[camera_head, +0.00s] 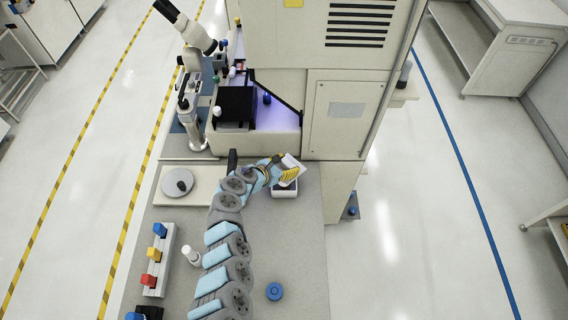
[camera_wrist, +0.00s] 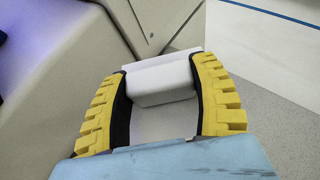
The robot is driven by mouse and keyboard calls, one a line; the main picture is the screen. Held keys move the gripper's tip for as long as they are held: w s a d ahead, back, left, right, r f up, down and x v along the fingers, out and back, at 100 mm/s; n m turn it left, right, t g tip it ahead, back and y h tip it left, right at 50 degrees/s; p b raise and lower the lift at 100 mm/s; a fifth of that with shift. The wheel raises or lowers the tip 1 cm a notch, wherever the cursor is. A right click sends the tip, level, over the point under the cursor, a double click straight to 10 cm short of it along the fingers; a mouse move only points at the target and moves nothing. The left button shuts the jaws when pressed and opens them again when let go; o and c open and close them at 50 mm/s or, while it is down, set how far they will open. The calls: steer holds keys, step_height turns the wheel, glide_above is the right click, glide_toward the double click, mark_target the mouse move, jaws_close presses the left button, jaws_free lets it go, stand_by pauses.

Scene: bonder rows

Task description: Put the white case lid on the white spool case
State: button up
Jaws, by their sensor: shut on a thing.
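My gripper (camera_head: 287,176) has yellow ridged fingers and is shut on the white case lid (camera_head: 293,161), which looks tilted in the head view. In the wrist view the two fingers of my gripper (camera_wrist: 163,85) press on both sides of the lid's raised white block (camera_wrist: 163,78). The white spool case (camera_head: 284,192) sits on the bench just below my gripper in the head view, partly hidden by it, with a dark part showing. I cannot tell whether the lid touches the case.
The machine's cream wall (camera_head: 328,190) stands close beside the case. A blue round spool (camera_head: 275,291) lies on the bench. A white bottle (camera_head: 190,255) and a rack (camera_head: 158,262) with coloured blocks stand left of my arm. A round grey disc (camera_head: 178,183) lies on a pale plate.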

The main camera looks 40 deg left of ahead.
steer(key=shift+s+a+f, duration=0.2)
steer(key=shift+s+a, duration=0.15)
steer(key=shift+s, duration=0.15)
steer(key=shift+f+b, duration=1.9)
steer(key=shift+f, duration=0.5)
steer(key=shift+f, duration=0.15)
steer(key=shift+f+b, duration=0.55)
steer(key=shift+f, duration=0.15)
steer(key=shift+f, duration=0.1)
